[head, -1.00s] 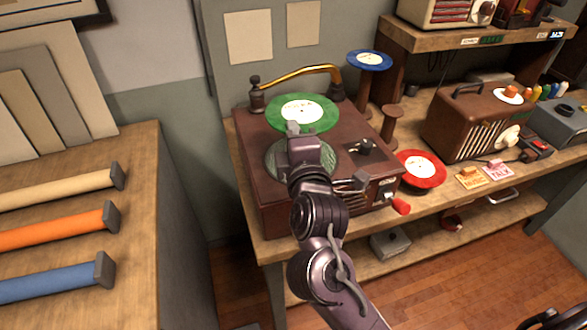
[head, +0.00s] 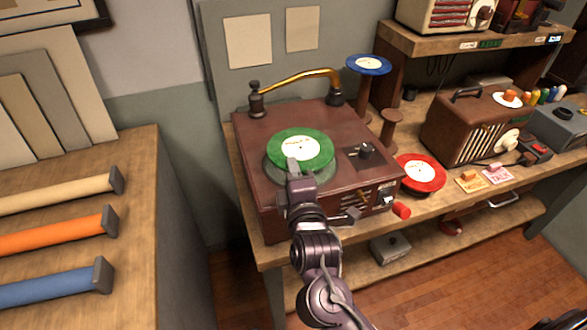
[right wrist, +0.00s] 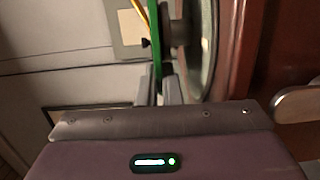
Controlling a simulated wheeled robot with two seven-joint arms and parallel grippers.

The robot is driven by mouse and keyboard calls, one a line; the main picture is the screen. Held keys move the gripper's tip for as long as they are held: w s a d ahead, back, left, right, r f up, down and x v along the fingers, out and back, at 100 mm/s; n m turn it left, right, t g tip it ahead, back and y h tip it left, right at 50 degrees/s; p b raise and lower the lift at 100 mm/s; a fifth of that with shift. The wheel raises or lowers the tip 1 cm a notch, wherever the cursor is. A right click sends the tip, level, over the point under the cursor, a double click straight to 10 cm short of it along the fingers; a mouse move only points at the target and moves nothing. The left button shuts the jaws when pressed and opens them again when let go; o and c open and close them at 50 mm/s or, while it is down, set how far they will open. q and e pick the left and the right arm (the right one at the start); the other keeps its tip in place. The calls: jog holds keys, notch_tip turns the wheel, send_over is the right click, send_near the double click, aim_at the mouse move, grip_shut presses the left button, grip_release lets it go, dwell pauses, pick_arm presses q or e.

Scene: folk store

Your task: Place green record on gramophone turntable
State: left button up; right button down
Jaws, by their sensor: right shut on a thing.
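The green record (head: 318,142) with a white label is over the round turntable platter (head: 275,174) of the brown gramophone (head: 253,190). My right gripper (head: 293,166) is shut on the record's near edge. In the right wrist view the record (right wrist: 156,45) shows edge-on between the fingers (right wrist: 158,92). The platter (right wrist: 207,50) shows beside it there, with a narrow gap between them. From the head view the record covers most of the platter, and the spindle is hidden. My left gripper is not in view.
A golden tonearm (head: 298,78) arches along the gramophone's back edge. A blue record (head: 385,64) lies on a tall stand behind right, and a red record (head: 430,168) is to the right. A brown radio (head: 455,130) stands further right.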

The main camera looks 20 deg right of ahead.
jog(key=c, duration=1.6)
grip_release()
jog(key=shift+r, duration=0.1)
jog(key=shift+s+r, duration=0.1)
jog(key=shift+s, duration=0.15)
jog(key=s+a+p, duration=0.1)
jog(key=s+p, duration=0.5)
jog(key=s, duration=0.5)
jog(key=shift+s, duration=0.2)
